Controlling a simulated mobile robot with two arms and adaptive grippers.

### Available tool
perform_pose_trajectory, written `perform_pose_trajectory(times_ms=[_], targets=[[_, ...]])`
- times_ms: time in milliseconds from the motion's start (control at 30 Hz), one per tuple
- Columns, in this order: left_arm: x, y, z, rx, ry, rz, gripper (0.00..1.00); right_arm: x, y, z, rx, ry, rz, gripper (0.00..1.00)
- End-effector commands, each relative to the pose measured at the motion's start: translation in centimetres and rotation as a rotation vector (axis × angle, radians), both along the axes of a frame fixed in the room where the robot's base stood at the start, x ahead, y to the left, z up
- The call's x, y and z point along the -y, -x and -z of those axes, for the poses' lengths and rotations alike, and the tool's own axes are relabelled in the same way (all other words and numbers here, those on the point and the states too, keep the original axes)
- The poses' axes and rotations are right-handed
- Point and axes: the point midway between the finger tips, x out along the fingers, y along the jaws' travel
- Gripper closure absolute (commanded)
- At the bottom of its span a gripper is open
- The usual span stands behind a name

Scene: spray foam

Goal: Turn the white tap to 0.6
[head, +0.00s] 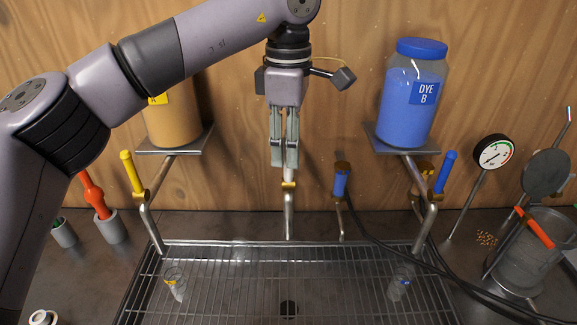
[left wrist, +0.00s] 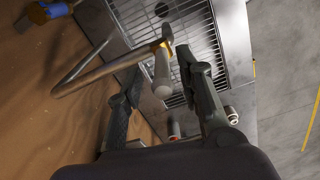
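The white tap (head: 289,174) stands at the back centre, its white handle on a brass fitting over a metal pipe. My left gripper (head: 284,165) points down over it and hides the handle's upper part in the head view. In the left wrist view, the white handle (left wrist: 161,76) shows between the two fingers of my left gripper (left wrist: 159,62). The fingers are apart, with a gap visible on both sides of the handle. I cannot tell how far the handle is turned. My right gripper is in neither view.
A yellow tap (head: 132,172) and a blue tap (head: 446,172) stand to the sides, below the yellow container (head: 172,122) and blue DYE B container (head: 411,105). A smaller blue-handled valve (head: 340,183) with a black hose is close right. A metal grate (head: 250,280) lies in front.

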Motion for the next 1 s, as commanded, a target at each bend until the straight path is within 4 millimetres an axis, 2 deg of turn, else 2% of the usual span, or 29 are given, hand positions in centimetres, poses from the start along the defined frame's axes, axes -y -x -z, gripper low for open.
perform_pose_trajectory(times_ms=[33,133,333,533,700,1000], targets=[[-0.1,0.0,0.9,-0.003,-0.003,0.002,0.66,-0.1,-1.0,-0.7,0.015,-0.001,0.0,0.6],[-0.1,0.0,2.6,-0.002,-0.001,0.001,0.66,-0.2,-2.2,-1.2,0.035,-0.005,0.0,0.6],[0.0,0.0,4.9,-0.001,-0.001,0.001,0.66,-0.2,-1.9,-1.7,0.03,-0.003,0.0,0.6],[0.0,0.0,5.5,0.001,0.0,0.001,0.66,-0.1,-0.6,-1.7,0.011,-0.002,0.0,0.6],[0.0,0.0,5.6,0.001,0.0,0.001,0.66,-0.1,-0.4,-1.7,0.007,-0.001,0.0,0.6],[0.0,0.0,5.5,0.001,-0.001,0.001,0.86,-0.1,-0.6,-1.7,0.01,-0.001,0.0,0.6]])
